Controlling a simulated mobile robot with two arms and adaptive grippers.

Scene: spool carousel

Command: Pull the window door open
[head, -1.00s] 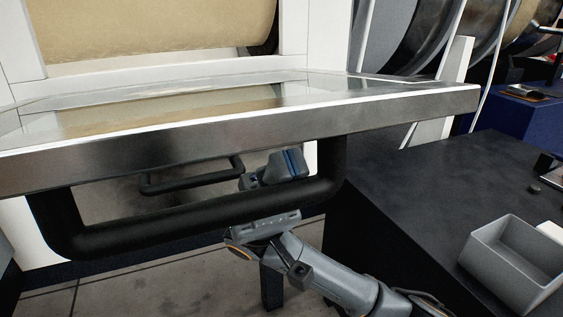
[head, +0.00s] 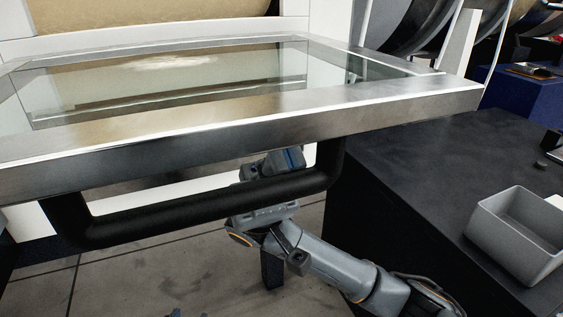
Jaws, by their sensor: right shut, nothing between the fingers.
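The window door (head: 235,125) is a metal-framed glass panel standing out toward me. Its glass face shows from above and reflects light. A thick black bar handle (head: 200,210) hangs under its near edge. My right gripper (head: 284,163) reaches up from below at the right part of the handle. Its fingers are shut with nothing between them, and the tips show beyond the bar. The bar hides part of the fingers, and I cannot tell whether they touch it.
A dark cabinet (head: 415,190) stands close on the right, with a grey open bin (head: 505,255) on it. A tan spool (head: 150,15) is behind the door. A blue box (head: 530,100) is at the far right.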

